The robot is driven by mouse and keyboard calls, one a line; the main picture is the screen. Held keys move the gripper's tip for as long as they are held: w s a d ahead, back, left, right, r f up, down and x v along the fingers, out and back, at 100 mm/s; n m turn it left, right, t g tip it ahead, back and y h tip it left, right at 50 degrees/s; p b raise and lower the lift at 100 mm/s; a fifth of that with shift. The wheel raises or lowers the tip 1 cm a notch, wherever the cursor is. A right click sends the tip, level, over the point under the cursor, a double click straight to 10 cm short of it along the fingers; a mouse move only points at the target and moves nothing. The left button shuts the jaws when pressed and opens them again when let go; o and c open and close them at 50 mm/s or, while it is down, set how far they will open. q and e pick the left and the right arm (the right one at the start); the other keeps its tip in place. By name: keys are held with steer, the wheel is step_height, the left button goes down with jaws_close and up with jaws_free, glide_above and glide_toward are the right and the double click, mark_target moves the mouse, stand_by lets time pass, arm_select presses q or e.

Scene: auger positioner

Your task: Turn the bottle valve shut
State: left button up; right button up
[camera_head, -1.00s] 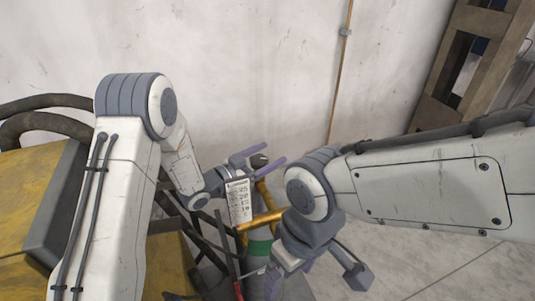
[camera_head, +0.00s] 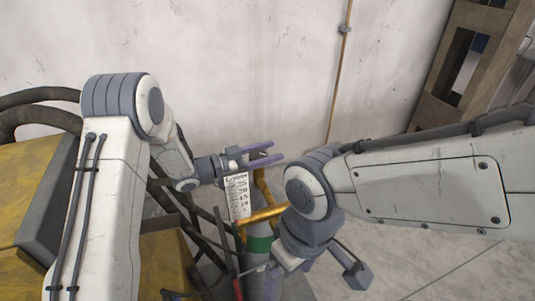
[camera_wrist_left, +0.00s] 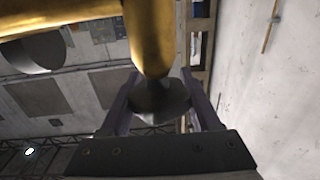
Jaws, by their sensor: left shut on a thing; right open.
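The gas bottle (camera_head: 262,283) stands low in the middle of the head view, grey with a green band (camera_head: 258,245). Above it is the brass valve (camera_head: 263,214), with a horizontal bar and a stem going up. My left gripper (camera_head: 263,155) is shut on the valve's black knob (camera_wrist_left: 160,97). In the left wrist view, the knob sits between the purple fingers at the end of the brass stem (camera_wrist_left: 148,40). In the head view the fingers largely hide the knob. My right gripper (camera_head: 290,274) is open beside the bottle, its fingers partly hidden by its own wrist.
A yellow machine (camera_head: 22,215) with black hoses (camera_head: 40,118) is at the left. A wall with a thin copper pipe (camera_head: 339,75) stands behind. Clear floor (camera_head: 440,270) lies at the right.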

arm_select(q)
steer(key=m+g+b, duration=0.1)
steer(key=m+g, duration=0.2)
steer(key=g, duration=0.2)
steer(key=s+m+g+b, duration=0.1)
steer(key=m+g+b, duration=0.1)
steer(key=g, duration=0.3)
steer(key=s+m+g+b, duration=0.1)
steer(key=m+g, duration=0.3)
steer(key=g, duration=0.1)
steer(key=shift+s+a+m+y, duration=0.1)
steer(key=shift+s+m+y, duration=0.2)
steer(key=shift+m, duration=0.1)
steer(key=o, duration=1.4)
steer(key=shift+c, duration=0.2)
